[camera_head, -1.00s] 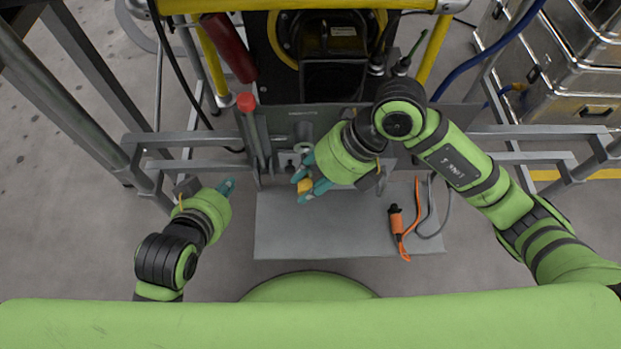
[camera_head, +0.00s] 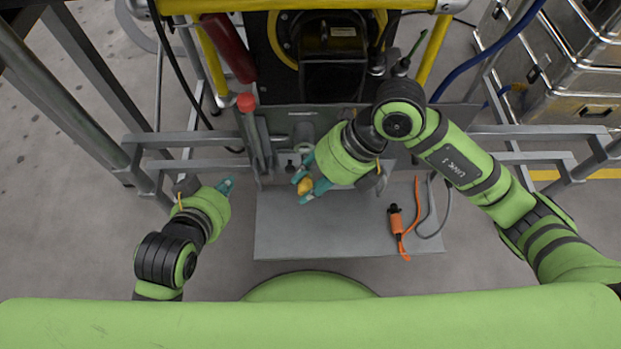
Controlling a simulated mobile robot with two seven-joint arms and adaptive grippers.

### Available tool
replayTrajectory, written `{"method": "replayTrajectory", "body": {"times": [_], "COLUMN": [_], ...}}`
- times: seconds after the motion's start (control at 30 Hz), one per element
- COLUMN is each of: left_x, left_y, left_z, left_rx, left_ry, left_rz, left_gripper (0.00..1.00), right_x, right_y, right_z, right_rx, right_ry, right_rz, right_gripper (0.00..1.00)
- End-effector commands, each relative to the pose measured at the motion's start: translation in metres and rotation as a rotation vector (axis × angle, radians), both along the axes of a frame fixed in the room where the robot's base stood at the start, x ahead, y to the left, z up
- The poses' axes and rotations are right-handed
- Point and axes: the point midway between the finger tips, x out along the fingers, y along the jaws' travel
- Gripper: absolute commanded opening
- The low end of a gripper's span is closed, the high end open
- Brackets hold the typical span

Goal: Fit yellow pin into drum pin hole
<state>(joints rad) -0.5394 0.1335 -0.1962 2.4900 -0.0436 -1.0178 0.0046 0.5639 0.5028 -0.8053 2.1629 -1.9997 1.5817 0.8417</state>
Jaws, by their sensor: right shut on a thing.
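My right gripper (camera_head: 308,180) is shut on the yellow pin (camera_head: 305,186), of which only a small yellow part shows between the teal fingertips. It is at the front of the grey panel, over the back left part of the grey shelf. The drum (camera_head: 333,30), black with a yellow ring, stands at the top behind the panel. I cannot make out the pin hole; small grey fittings (camera_head: 304,146) sit just behind the gripper. My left gripper (camera_head: 226,186) is left of the shelf with its teal fingertips close together, and I see nothing in it.
The grey shelf (camera_head: 300,235) is mostly clear. An orange handle with a cord (camera_head: 396,220) lies on its right. A red-knobbed lever (camera_head: 246,103) stands left of the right gripper. Grey rails flank both sides, and metal cases (camera_head: 570,80) stand at the right.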

Motion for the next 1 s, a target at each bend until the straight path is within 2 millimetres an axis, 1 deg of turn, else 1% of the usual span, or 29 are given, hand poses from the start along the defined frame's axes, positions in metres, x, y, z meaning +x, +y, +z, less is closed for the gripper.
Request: {"method": "replayTrajectory", "body": {"times": [0.23,1.0], "left_x": [-0.001,-0.001], "left_y": [0.000,0.000], "left_z": [-0.002,-0.005], "left_rx": [-0.001,-0.001], "left_ry": [0.003,0.004], "left_rz": [0.000,0.001], "left_gripper": [0.00,0.00], "right_x": [0.002,0.021], "right_y": [0.000,0.000], "right_z": [0.000,0.000], "right_rx": [0.001,0.002], "right_ry": [0.000,-0.002], "right_rz": [0.000,0.000], "right_gripper": [0.00,0.00]}}
